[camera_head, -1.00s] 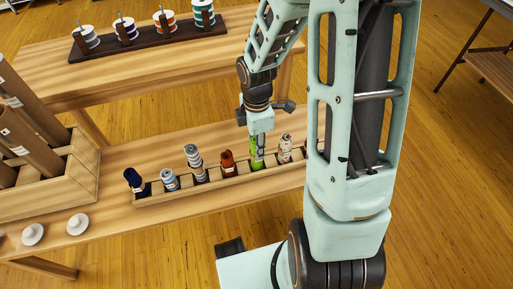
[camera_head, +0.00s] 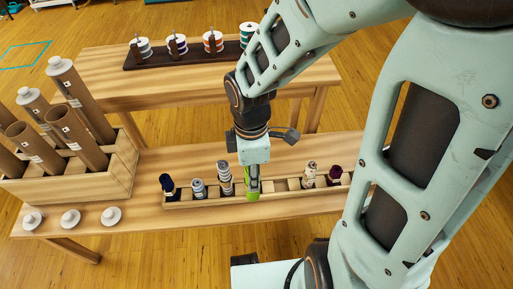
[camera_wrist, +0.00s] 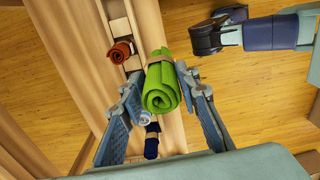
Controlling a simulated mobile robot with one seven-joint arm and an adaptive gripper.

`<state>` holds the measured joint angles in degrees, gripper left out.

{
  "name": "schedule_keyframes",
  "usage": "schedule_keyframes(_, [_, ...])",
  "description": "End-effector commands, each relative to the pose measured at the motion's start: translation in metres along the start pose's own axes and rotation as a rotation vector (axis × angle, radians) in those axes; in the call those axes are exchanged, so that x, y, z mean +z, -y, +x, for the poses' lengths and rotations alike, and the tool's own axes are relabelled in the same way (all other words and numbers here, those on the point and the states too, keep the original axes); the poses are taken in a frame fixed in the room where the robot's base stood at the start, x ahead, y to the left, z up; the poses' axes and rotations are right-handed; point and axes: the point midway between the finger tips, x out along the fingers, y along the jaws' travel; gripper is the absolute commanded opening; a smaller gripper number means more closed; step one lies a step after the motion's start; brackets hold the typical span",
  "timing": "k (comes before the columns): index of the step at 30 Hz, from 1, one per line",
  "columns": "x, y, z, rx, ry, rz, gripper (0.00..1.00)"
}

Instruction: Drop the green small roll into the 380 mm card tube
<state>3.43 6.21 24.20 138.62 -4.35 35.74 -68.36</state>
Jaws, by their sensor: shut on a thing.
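The green small roll (camera_head: 252,187) is upright between the fingers of my gripper (camera_head: 253,172), in front of the slotted rack. In the wrist view the green roll (camera_wrist: 162,92) shows its spiral end, with the fingers of my gripper (camera_wrist: 165,100) closed on either side. Several brown card tubes lean in a wooden crate at the left. Two tubes, such as the long one (camera_head: 87,100), have white caps; others, such as the front tube (camera_head: 78,137), have open tops. Their labels are too small to read, so I cannot tell which is 380 mm.
The slotted rack (camera_head: 205,202) holds several other rolls, including a rust-red roll (camera_wrist: 120,52). The wooden crate (camera_head: 115,172) stands left of it. White caps, one here (camera_head: 70,218), lie on the table's front left. A spool stand (camera_head: 135,65) is on the rear table.

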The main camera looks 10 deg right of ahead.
Motion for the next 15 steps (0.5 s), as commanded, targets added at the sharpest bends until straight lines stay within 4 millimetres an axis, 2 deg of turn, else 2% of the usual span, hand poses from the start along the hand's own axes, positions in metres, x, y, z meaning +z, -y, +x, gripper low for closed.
schedule_keyframes(5, [-0.004, -0.002, -0.018, -0.003, 0.0, 0.082, 0.06])
schedule_keyframes(15, [0.014, -0.04, -0.063, -0.005, 0.002, 0.552, 0.06])
